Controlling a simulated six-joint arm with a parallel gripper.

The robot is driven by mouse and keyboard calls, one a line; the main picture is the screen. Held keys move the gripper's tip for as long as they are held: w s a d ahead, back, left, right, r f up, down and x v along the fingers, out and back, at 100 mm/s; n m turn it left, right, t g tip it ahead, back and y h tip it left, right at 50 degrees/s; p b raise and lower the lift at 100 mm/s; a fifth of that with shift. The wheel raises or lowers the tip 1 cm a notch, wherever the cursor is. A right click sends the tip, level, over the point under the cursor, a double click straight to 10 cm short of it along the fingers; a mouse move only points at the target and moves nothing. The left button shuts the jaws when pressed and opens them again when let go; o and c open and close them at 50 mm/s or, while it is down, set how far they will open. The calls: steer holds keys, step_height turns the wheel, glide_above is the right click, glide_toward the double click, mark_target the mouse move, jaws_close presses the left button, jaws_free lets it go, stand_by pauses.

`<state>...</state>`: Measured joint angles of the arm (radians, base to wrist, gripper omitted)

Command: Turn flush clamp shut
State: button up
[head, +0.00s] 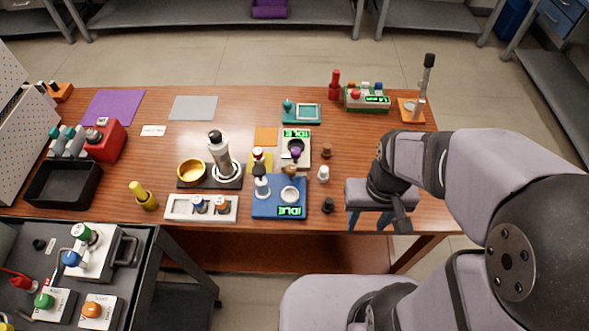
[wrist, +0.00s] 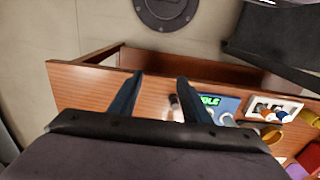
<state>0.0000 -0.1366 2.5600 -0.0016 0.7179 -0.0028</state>
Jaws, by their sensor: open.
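My gripper (head: 372,222) is open and empty above the front right edge of the table. Its two blue fingers also show apart in the wrist view (wrist: 160,80), with bare wood and floor between and beyond them. No part can be told for sure as the flush clamp. Coloured knobs stand on a dark cart at lower left in the head view: a green knob (head: 82,232) and a blue knob (head: 71,258) on a white unit, another green knob (head: 44,301), an orange knob (head: 92,310) and a red handle (head: 21,282). My gripper is far from them.
The wooden table (head: 360,130) carries a blue device (head: 265,209) reading IDLE, a white tray (head: 173,211) with knobs, a yellow bowl (head: 192,171), a black bin (head: 62,185) and small dark and white pieces near my gripper. The cart (head: 135,290) stands at lower left.

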mark_target(290, 168)
steer(key=s+a+f+n+g+p, duration=0.2)
steer(key=s+a+f+g+p, duration=0.1)
steer(key=a, duration=0.1)
steer(key=w+a+f+n, duration=0.1)
steer(key=w+a, duration=0.2)
steer(key=w, duration=0.2)
steer(key=w+a+f+n+t+p, duration=0.1)
steer(key=w+a+f+n, duration=0.1)
steer(key=w+a, duration=0.2)
steer(key=w+a+f+n, duration=0.1)
steer(key=w+a, duration=0.2)
steer(key=w, duration=0.4)
steer(key=shift+w+a+f+h, duration=0.15)
steer(key=shift+w+a+h, duration=0.05)
steer(key=shift+h, duration=0.1)
steer(key=w+a+r+n, duration=0.1)
steer(key=w, duration=0.2)
steer(key=w+a+r+n+t, duration=0.1)
steer(key=w+r, duration=0.1)
steer(key=w+a+r+n+t, duration=0.1)
steer(key=w, duration=0.2)
steer(key=shift+w+a+r+n, duration=0.15)
steer(key=shift+w+n, duration=0.15)
steer(key=shift+n, duration=0.1)
steer(key=shift+s+n, duration=0.25)
steer(key=shift+n, duration=1.15)
steer(key=shift+f+p, duration=1.3)
steer(key=shift+f, duration=2.35)
